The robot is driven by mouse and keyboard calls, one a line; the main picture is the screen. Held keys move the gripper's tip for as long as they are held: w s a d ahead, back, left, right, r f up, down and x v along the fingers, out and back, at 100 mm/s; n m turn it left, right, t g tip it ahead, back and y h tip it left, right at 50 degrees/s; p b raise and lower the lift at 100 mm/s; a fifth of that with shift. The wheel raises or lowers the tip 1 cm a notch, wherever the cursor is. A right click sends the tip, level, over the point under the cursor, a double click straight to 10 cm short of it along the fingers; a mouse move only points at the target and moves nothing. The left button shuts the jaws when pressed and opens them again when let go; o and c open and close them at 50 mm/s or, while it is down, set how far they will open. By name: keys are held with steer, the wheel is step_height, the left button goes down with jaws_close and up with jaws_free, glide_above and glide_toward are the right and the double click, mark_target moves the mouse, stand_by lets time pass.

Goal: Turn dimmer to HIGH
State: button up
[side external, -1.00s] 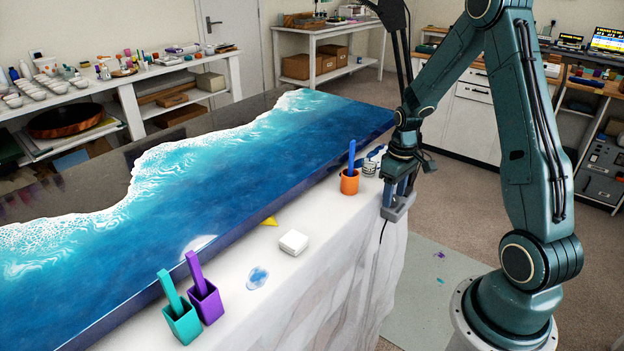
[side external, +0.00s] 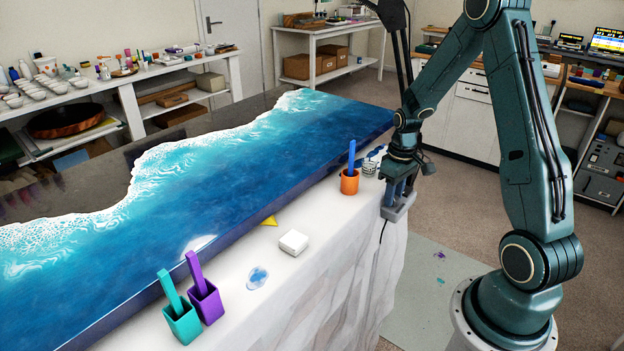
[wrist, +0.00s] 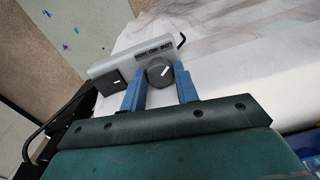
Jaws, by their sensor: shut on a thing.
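The dimmer is a grey box (wrist: 105,66) at the edge of the cloth-covered table, with a dark round knob (wrist: 159,72) bearing a white pointer line. The pointer slants toward the upper right in the wrist view. In the side external view my gripper (side external: 397,187) points down onto the dimmer box (side external: 398,213), and the knob is hidden there.
An orange cup (side external: 349,184) with a blue stick stands close left of my gripper. The blue resin table (side external: 230,180) lies behind. A white block (side external: 293,242), teal cup (side external: 183,324) and purple cup (side external: 207,304) are farther along the cloth. The dimmer's square switch (wrist: 115,80) sits beside the knob.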

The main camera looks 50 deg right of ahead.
steer(key=m, duration=0.4)
steer(key=shift+m, duration=0.3)
steer(key=m, duration=1.5)
steer(key=shift+h, duration=0.3)
steer(key=o, duration=1)
steer(key=shift+c, duration=0.2)
steer(key=shift+w+n, duration=0.1)
steer(key=shift+n, duration=0.3)
